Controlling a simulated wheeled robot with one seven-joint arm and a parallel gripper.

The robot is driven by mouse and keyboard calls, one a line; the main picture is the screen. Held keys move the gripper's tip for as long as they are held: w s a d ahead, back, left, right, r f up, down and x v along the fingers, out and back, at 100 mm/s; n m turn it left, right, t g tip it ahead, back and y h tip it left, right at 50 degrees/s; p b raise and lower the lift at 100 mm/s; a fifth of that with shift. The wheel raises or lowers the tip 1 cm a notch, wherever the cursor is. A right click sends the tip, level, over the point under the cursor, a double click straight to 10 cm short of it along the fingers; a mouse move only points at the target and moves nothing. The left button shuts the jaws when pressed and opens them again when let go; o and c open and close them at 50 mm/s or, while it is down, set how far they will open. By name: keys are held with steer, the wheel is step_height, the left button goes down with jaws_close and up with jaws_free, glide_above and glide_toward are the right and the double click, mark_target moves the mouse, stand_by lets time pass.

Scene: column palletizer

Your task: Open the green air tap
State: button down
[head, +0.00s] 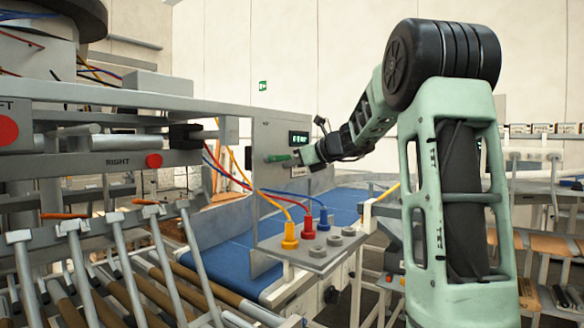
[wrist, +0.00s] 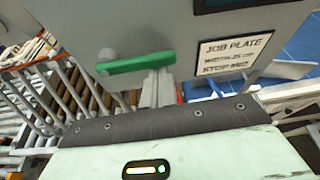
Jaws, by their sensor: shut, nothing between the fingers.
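The green air tap (head: 278,158) is a lever on the grey panel face, below and left of a small display. In the wrist view its green handle (wrist: 140,63) lies nearly level, running right from a round grey pivot at its left end. My gripper (head: 297,158) is at the panel, close to the handle's right end in the head view. In the wrist view the shut, empty fingers (wrist: 154,88) reach up to just under the right part of the handle. I cannot tell whether they touch it.
A job plate label (wrist: 233,53) is right of the tap. A grey shelf (head: 305,250) with yellow, red and blue plugs (head: 307,227) and grey sockets stands below, in front of a blue conveyor (head: 335,205). Coloured hoses (head: 235,170) hang left of the tap. Rollers fill the lower left.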

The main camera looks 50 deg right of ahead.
steer(key=shift+r+n+h+b, duration=0.2)
steer(key=shift+n+h+b, duration=0.1)
steer(key=shift+b, duration=0.15)
steer(key=r+n+h+b, duration=0.1)
steer(key=n+b, duration=0.1)
steer(key=b, duration=0.1)
steer(key=r+n+h+b, duration=0.1)
steer(key=n+b, duration=0.1)
steer(key=b, duration=0.2)
steer(key=a+r+n+t+h+b, duration=0.1)
steer(key=r+n+b, duration=0.1)
steer(key=b, duration=0.2)
steer(key=n+b, duration=0.1)
steer(key=b, duration=0.1)
steer(key=a+r+n+t+h+b, duration=0.1)
steer(key=n+b, duration=0.1)
steer(key=b, duration=0.1)
steer(key=a+n+b, duration=0.1)
steer(key=b, duration=0.1)
steer(key=shift+s+r+n+h+b, duration=0.1)
steer(key=shift+r+n+h+b, duration=0.2)
steer(key=shift+r+n, duration=0.1)
steer(key=n+b, duration=0.1)
steer(key=b, duration=0.1)
steer(key=a+r+n+t+b, duration=0.1)
steer(key=shift+s+a+n+b, duration=0.1)
steer(key=shift+a+n+b, duration=0.15)
steer(key=shift+n+b, duration=0.15)
